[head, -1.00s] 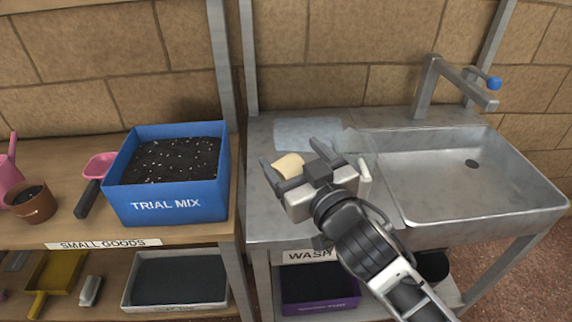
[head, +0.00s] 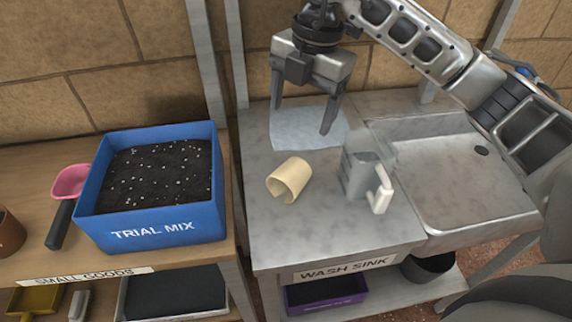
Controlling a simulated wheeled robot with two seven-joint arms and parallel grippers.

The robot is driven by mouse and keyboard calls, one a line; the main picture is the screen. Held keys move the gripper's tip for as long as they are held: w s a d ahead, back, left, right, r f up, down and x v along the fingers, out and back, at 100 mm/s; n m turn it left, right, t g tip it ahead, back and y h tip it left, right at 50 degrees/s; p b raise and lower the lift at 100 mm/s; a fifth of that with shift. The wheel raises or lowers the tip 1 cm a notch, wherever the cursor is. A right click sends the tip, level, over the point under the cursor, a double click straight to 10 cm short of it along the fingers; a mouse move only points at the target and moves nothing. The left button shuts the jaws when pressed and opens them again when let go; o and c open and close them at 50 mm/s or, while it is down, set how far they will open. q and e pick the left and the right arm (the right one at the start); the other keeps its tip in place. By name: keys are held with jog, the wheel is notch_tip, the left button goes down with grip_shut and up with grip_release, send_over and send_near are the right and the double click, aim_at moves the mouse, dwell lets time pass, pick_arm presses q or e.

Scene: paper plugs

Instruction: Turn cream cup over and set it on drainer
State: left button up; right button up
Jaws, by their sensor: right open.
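The cream cup (head: 291,176) lies on its side on the bare steel drainer (head: 340,228), left of the sink basin. One end of it faces the lower left; I see no handle on it. My right gripper (head: 303,118) hangs fingers down behind the cup, over the pale blue sheet (head: 287,134). Its two fingers are wide apart with nothing between them, and it is clear of the cup. My left gripper is out of view.
A clear jug with a white handle (head: 380,190) stands right of the cup. The sink basin (head: 465,190) is further right, partly behind my arm. A blue box of soil (head: 150,235) stands on the wooden bench at left. Steel in front of the cup is free.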

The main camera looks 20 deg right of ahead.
aim_at(300, 159)
jog(key=shift+m+h, duration=0.4)
jog(key=shift+h, duration=0.1)
jog(key=f, duration=0.3)
jog(key=d+f, duration=0.1)
jog(key=f, duration=0.5)
jog(key=shift+w+d+f+p, duration=0.25)
jog(key=shift+w+d+p, duration=0.1)
jog(key=shift+w+d, duration=0.05)
jog(key=shift+w+a+f+p, duration=0.1)
jog(key=shift+a+f+p, duration=0.1)
jog(key=shift+f, duration=0.75)
jog(key=shift+w+a+f+p, duration=0.1)
jog(key=shift+a+f+p, duration=0.05)
jog(key=shift+f, duration=0.75)
jog(key=shift+a+f+p, duration=0.2)
jog(key=shift+f, duration=0.75)
jog(key=c, duration=1.1)
